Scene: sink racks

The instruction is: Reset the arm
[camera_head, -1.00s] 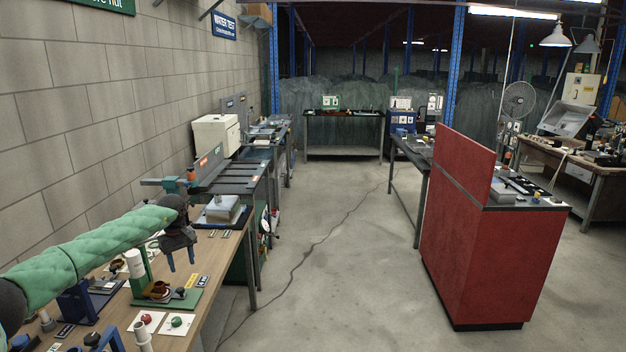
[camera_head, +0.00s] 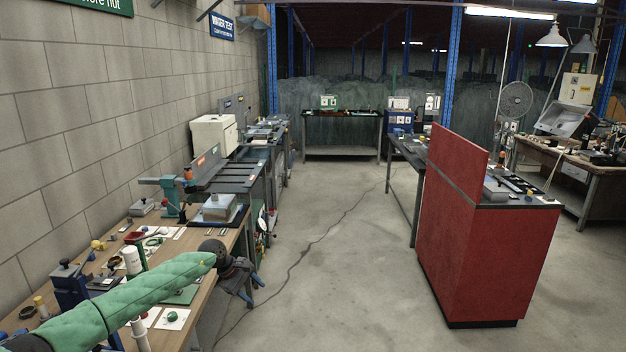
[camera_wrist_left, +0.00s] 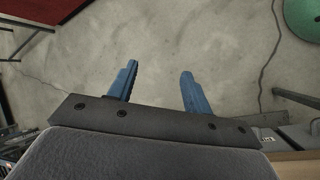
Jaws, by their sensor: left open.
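My left arm, in a green quilted sleeve, reaches in from the lower left of the head view. Its gripper (camera_head: 251,291) is past the right edge of the wooden workbench (camera_head: 222,262), over the floor side. In the left wrist view the two blue fingers (camera_wrist_left: 158,90) stand apart with only bare floor between them, so the gripper is open and empty. My right gripper is in neither view.
The bench holds a grey box (camera_head: 219,209), a white cylinder (camera_head: 132,259) and several small parts. A red cabinet (camera_head: 478,255) stands at the right. The cracked concrete floor (camera_head: 330,270) between them is clear.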

